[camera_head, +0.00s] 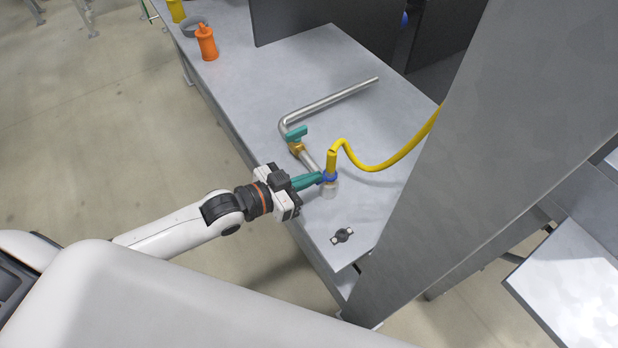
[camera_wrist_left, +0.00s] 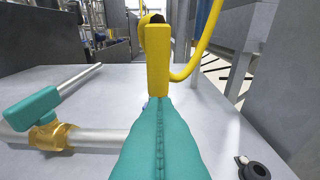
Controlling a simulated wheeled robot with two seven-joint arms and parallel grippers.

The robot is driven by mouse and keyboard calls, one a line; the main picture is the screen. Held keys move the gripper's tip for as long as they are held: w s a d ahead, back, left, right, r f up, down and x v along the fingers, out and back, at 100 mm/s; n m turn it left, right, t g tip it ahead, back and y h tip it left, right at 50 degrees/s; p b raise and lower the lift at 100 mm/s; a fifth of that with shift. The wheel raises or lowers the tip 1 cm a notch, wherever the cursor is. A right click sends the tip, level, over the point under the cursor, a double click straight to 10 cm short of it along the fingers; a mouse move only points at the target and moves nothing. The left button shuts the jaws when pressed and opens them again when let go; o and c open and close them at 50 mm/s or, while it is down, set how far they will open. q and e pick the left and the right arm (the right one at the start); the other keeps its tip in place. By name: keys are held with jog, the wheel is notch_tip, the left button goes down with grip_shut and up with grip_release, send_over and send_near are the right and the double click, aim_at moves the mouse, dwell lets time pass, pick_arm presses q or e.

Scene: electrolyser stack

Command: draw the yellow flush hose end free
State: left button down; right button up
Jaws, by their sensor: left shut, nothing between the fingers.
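The yellow flush hose end (camera_head: 332,162) stands upright at a blue collar (camera_head: 330,177) on a pale stub (camera_head: 329,191) at the end of the pipe. From its top the yellow hose (camera_head: 390,163) loops right and passes behind the grey column. My left gripper (camera_head: 319,180) has teal fingers, shut and empty, with the tips right at the collar on its left side. I cannot tell whether they touch it. In the left wrist view the yellow hose end (camera_wrist_left: 158,75) rises just beyond the fingertips, which hide most of the collar. My right gripper is out of view.
A metal pipe (camera_head: 332,101) with a brass valve (camera_head: 297,148) and teal handle (camera_head: 296,133) runs left of the hose. A small black fitting (camera_head: 343,236) lies near the bench's front corner. An orange bottle (camera_head: 207,43) stands far left. A grey column (camera_head: 470,150) blocks the right.

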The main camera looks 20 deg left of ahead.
pick_arm(q)
jog(key=shift+f, duration=0.25)
jog(key=shift+f, duration=0.9)
jog(key=shift+s+f, duration=0.1)
jog(key=shift+s, duration=0.05)
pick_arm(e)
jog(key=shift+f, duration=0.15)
pick_arm(q)
jog(key=shift+f, duration=0.1)
jog(key=r+p, duration=0.1)
jog(key=r, duration=0.1)
jog(key=r+p, duration=0.4)
jog(key=shift+w, duration=0.25)
jog(key=b, duration=0.2)
send_near(328, 163)
jog(key=f+v, duration=0.1)
jog(key=v, duration=0.2)
jog(key=shift+v, duration=0.8)
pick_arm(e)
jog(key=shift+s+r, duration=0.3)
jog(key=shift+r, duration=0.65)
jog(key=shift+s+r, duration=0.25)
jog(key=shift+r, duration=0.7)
